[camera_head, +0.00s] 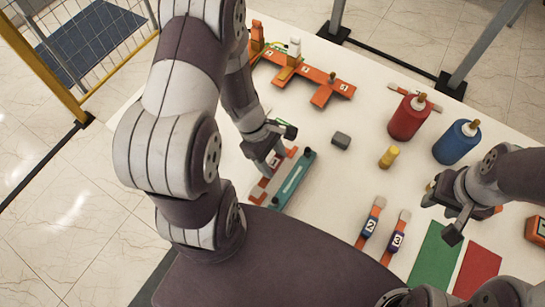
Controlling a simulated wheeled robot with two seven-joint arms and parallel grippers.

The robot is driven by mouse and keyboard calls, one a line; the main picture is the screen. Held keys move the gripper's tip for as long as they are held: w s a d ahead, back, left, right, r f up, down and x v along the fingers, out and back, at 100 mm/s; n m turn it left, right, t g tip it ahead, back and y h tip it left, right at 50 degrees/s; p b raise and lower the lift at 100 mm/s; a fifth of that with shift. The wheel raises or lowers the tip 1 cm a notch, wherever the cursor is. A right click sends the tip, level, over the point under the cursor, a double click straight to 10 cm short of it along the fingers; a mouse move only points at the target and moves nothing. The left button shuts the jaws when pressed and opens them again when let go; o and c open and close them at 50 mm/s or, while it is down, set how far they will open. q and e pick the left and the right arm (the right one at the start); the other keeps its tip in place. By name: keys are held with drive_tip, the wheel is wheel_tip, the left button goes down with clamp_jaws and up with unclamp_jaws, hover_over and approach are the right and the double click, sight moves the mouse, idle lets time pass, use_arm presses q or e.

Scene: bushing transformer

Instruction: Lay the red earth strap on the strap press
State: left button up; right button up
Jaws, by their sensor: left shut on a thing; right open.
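The strap press (291,182) is a long teal bar with dark ends on the white table, left of centre. A strap with orange ends and a red middle marked 1, the red earth strap (257,195), lies along the press's left side, roughly parallel to it. My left gripper (276,163) is shut on this strap near its middle and hides part of it. I cannot tell whether the strap touches the press or is held just above it. My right gripper (448,213) is open and empty over the right side of the table.
Straps marked 2 (370,224) and 3 (398,237) lie right of the press. Green (432,257) and red (478,270) mats are at lower right. Red (407,119) and blue (455,143) bushings, a yellow piece (389,157) and a grey block (341,140) stand beyond.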

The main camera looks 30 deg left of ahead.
use_arm(q)
drive_tip(key=shift+f, duration=0.15)
drive_tip(key=shift+f+b, duration=1.15)
drive_tip(key=shift+b, duration=0.1)
drive_tip(key=shift+f, duration=0.2)
idle(0.3)
drive_tip(key=o, duration=1.2)
